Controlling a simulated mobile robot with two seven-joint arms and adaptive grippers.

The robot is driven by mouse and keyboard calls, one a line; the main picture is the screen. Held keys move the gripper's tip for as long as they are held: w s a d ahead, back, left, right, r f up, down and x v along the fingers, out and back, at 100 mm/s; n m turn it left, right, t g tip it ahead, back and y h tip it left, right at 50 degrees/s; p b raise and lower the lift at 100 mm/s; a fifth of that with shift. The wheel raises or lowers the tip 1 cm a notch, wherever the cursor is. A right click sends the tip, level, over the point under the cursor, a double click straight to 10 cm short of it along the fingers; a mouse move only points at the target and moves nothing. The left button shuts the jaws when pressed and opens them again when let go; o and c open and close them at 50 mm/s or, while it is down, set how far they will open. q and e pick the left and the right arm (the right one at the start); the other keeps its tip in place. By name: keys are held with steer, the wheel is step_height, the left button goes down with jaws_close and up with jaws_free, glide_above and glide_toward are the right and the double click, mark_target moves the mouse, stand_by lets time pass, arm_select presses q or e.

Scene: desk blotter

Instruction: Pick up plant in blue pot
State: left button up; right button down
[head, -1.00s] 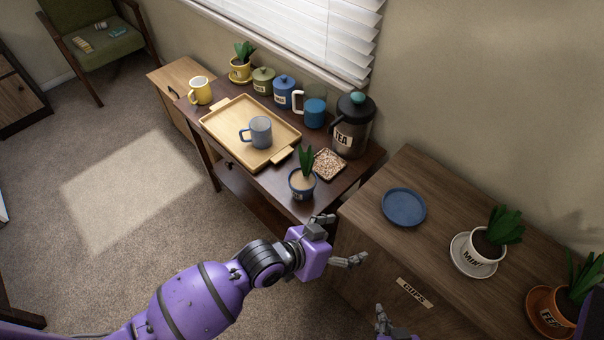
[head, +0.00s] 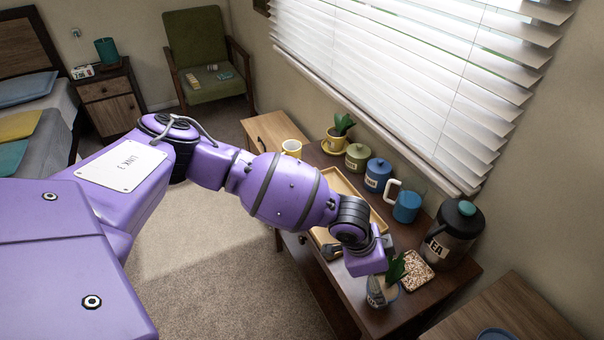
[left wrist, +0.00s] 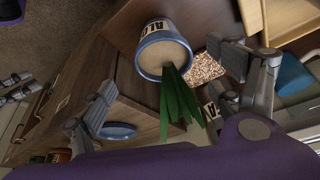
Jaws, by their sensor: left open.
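The plant in the blue pot (head: 386,299) stands near the front right corner of the dark wooden table, partly hidden by my left gripper (head: 376,284). Its green leaves (head: 396,270) show beside the purple wrist. In the left wrist view the blue-rimmed pot (left wrist: 165,52), with pale soil and a partly readable label, lies beyond the open fingers of my left gripper (left wrist: 172,92). The leaves point toward the wrist between the fingers. I see no grip on the pot. Grey fingers at the left edge of the left wrist view appear to be my right gripper (left wrist: 18,92); their opening is unclear.
A speckled square coaster (head: 418,272) and the tea pot (head: 454,232) stand close to the plant. A wooden tray (head: 347,185) lies behind my forearm. Blue (head: 377,175) and green (head: 357,157) canisters line the window side. A cabinet (head: 505,308) stands at right.

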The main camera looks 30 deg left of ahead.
mark_target(384, 287)
arm_select(q)
steer(key=shift+w+d+f, duration=0.1)
steer(key=shift+w+d, duration=0.25)
steer(key=shift+d, duration=0.05)
steer(key=shift+d+f, duration=0.2)
steer(key=shift+f, duration=0.35)
steer(key=x, duration=0.5)
steer(key=shift+a+f, duration=0.15)
steer(key=shift+f, duration=0.05)
steer(key=shift+w+f+b, duration=0.15)
steer(key=shift+f+b, duration=0.15)
steer(key=shift+f, duration=0.15)
arm_select(e)
steer(key=shift+w+d+f, duration=0.15)
steer(key=shift+w, duration=0.25)
steer(key=shift+d, duration=0.1)
